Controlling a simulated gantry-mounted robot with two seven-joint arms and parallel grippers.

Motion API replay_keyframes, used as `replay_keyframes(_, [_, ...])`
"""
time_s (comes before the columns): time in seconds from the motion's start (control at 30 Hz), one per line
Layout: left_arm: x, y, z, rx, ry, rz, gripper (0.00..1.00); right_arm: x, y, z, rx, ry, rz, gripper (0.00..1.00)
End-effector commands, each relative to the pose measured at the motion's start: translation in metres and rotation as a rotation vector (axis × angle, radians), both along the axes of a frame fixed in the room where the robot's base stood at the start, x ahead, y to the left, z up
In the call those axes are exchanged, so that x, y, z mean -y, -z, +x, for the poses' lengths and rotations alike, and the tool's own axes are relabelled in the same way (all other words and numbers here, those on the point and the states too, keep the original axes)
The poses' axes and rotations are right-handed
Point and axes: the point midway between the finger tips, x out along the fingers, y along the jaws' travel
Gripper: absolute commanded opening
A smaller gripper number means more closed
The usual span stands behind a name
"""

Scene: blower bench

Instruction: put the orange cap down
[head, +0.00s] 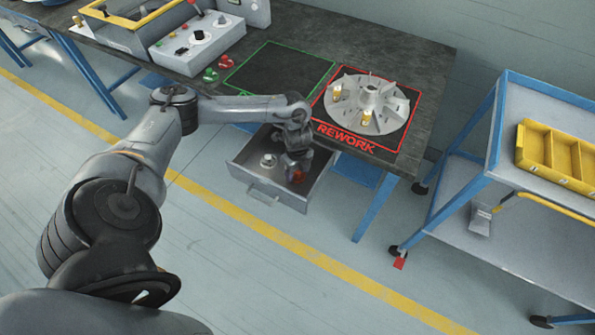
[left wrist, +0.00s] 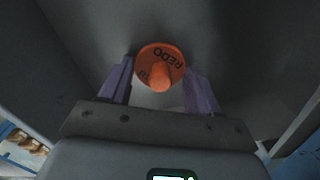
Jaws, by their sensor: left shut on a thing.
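The orange cap (left wrist: 160,68) is a round disc with a knob and dark lettering, part of which reads "REDO". In the left wrist view it sits between the two purple fingers of my left gripper (left wrist: 160,88), which is shut on it. In the head view my left gripper (head: 297,172) reaches down into an open grey drawer (head: 265,190) under the bench, and the cap (head: 297,177) shows as a small red-orange patch at its tip. I cannot tell whether the cap touches the drawer floor. My right gripper is out of view.
A small pale round part (head: 268,160) lies in the drawer, left of my gripper. Above, a grey fan wheel (head: 368,103) sits in the red REWORK square on the bench (head: 430,75); the green-outlined square (head: 278,70) is empty. A blue cart (head: 510,130) stands right.

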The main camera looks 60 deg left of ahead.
Motion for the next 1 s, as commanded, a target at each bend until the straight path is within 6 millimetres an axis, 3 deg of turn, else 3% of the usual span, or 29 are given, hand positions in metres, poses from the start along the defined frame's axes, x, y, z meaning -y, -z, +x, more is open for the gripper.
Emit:
replay_keyframes(0.23, [0.0, 0.004, 0.0, 0.0, 0.0, -0.001, 0.33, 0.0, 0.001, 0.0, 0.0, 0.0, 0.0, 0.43])
replay_keyframes(0.27, [0.0, 0.003, 0.0, 0.001, 0.001, 0.0, 0.67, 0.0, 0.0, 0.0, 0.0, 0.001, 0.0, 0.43])
replay_keyframes(0.4, [0.0, 0.003, 0.0, 0.001, 0.0, 0.0, 0.88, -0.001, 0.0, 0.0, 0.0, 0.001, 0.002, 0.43])
replay_keyframes(0.77, [0.0, -0.001, 0.001, 0.002, 0.0, 0.0, 0.88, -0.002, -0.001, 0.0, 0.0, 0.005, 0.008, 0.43])
replay_keyframes(1.0, [0.0, -0.032, 0.001, 0.004, 0.001, 0.001, 0.88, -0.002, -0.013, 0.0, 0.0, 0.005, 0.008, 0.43])
